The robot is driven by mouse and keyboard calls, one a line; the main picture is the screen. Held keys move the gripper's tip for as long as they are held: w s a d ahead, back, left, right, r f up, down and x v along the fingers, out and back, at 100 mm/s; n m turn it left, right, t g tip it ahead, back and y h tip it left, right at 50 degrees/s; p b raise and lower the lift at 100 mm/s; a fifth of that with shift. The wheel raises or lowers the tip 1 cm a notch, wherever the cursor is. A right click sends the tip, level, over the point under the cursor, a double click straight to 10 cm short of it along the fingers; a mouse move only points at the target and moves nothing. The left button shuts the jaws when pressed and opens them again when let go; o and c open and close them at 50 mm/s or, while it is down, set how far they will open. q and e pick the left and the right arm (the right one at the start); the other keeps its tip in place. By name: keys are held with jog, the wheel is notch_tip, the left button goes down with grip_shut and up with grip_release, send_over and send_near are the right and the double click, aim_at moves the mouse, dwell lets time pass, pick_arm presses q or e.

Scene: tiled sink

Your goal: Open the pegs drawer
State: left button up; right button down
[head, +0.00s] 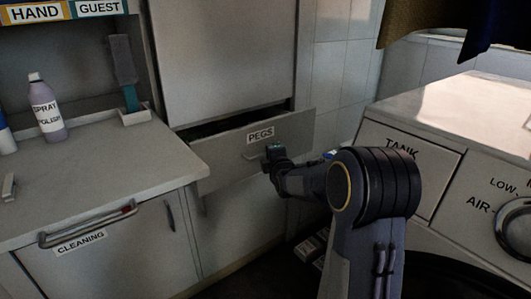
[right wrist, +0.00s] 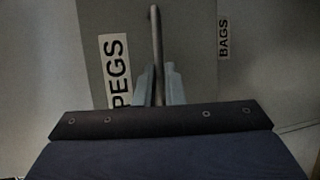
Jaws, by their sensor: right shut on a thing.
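The pegs drawer (head: 225,155) is in the middle of the head view, labelled PEGS. Its front stands out from the cabinet, and a dark gap shows above and behind it, so it is partly open. My right gripper (head: 268,158) is at the drawer's front, below the label. In the right wrist view, my right gripper (right wrist: 157,88) is shut on the drawer's thin bar handle (right wrist: 155,40), with a finger on each side. The PEGS label (right wrist: 117,72) is beside it. My left gripper is not in view.
A washing machine (head: 455,160) stands close on the right. A BAGS label (right wrist: 223,38) shows in the wrist view.

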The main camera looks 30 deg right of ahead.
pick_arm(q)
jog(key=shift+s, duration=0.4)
pick_arm(e)
jog(key=shift+s+d, duration=0.1)
jog(key=shift+s, duration=0.75)
jog(key=c, duration=1.5)
grip_release()
